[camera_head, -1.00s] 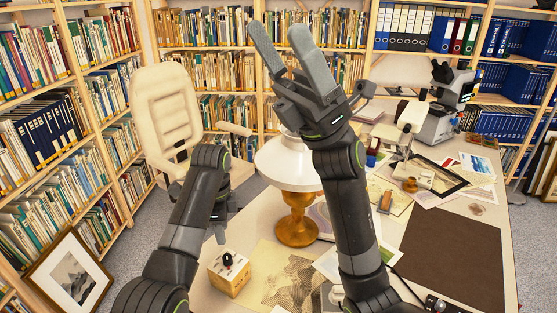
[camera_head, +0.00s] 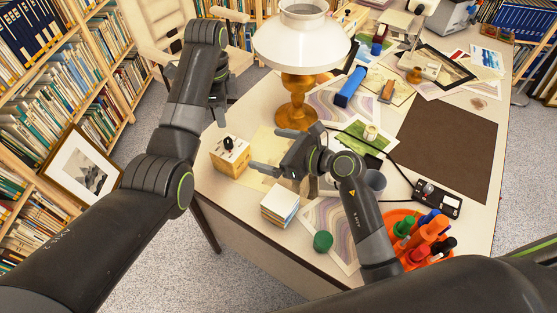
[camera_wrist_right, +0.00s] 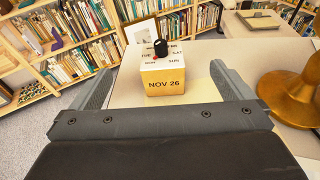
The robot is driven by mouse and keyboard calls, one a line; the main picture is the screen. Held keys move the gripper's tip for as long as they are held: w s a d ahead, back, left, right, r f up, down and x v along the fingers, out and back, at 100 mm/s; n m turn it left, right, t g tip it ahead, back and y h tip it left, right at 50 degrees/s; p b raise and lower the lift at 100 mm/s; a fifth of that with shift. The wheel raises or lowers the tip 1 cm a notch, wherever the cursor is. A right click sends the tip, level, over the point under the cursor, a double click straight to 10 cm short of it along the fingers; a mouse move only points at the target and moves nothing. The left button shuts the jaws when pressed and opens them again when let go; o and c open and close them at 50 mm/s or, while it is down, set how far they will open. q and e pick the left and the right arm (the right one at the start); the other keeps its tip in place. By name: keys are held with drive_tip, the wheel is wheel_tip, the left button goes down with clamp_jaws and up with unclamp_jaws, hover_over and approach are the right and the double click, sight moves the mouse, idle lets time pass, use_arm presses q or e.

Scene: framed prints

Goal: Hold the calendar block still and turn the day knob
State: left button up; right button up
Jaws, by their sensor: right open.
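The calendar block (camera_head: 229,158) is a light wooden cube near the left edge of the table. A black day knob (camera_head: 228,142) stands on its top. In the right wrist view the block (camera_wrist_right: 162,84) reads "NOV 26" on its front, with day names around the knob (camera_wrist_right: 161,47). My right gripper (camera_head: 274,152) is open and empty, right of the block and apart from it, its fingers pointing towards it. In the wrist view its fingers frame the block. My left gripper (camera_head: 218,112) hangs above and behind the block; its fingers are too small and dark to judge.
A lamp (camera_head: 296,100) with a wooden base stands behind my right gripper. A paper block (camera_head: 280,206), a green round thing (camera_head: 323,241) and an orange pen holder (camera_head: 412,257) are nearer the front. Prints cover the table; a dark brown mat (camera_head: 447,150) lies right.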

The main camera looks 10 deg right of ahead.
sight(231, 154)
wheel_tip(231, 154, down, 4)
drive_tip(key=s+h, duration=0.1)
drive_tip(key=shift+g, duration=0.4)
drive_tip(key=x, duration=1.1)
drive_tip(key=f+x, duration=0.1)
drive_tip(key=x, duration=0.4)
drive_tip(key=shift+w+d, duration=0.25)
drive_tip(key=shift+c, duration=0.3)
